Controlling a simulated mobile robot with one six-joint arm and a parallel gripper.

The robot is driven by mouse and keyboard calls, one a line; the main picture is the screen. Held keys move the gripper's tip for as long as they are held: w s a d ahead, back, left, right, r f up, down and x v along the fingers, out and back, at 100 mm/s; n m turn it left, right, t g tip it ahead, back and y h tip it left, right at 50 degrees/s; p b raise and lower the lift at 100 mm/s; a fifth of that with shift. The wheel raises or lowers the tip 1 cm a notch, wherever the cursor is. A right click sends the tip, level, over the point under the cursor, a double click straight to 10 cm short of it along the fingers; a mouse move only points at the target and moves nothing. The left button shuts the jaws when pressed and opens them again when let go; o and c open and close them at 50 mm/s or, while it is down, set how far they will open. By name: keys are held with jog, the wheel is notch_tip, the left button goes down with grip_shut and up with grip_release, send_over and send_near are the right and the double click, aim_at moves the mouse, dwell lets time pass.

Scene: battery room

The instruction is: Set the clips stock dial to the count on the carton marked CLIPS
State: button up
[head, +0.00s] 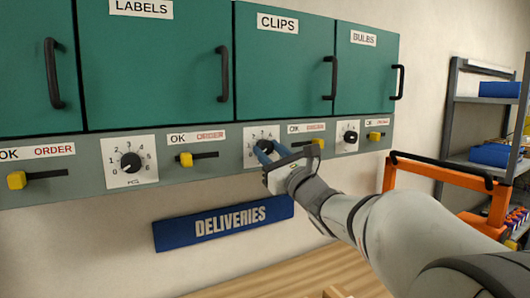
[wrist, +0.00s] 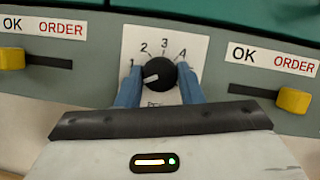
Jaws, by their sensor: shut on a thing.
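The clips stock dial (wrist: 160,73) is a round black knob on a white plate (wrist: 137,35) in the wrist view, with numbers 1 to 4 showing around it. Its white pointer line points left and slightly down, just below the 1. My gripper (wrist: 159,80) is shut on the knob, with one blue finger on each side. In the head view my gripper (head: 268,155) covers most of this dial, below the green door marked CLIPS (head: 284,68). The lower part of the plate is hidden behind my gripper. No carton marked CLIPS shows; the CLIPS door is shut.
Shut doors LABELS (head: 155,60) and BULBS (head: 366,75) flank the CLIPS door. Other dials (head: 131,163) (head: 351,137) and yellow OK/ORDER sliders (head: 186,159) line the grey strip. A blue DELIVERIES sign (head: 224,222) is below. An orange frame (head: 440,179) and shelves stand at right.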

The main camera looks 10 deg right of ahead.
jog(key=c, duration=0.3)
jog(key=shift+d, duration=0.15)
jog(key=shift+c, duration=0.3)
jog(key=shift+a, duration=0.2)
jog(key=shift+f+b, duration=0.15)
jog(key=shift+b, duration=0.55)
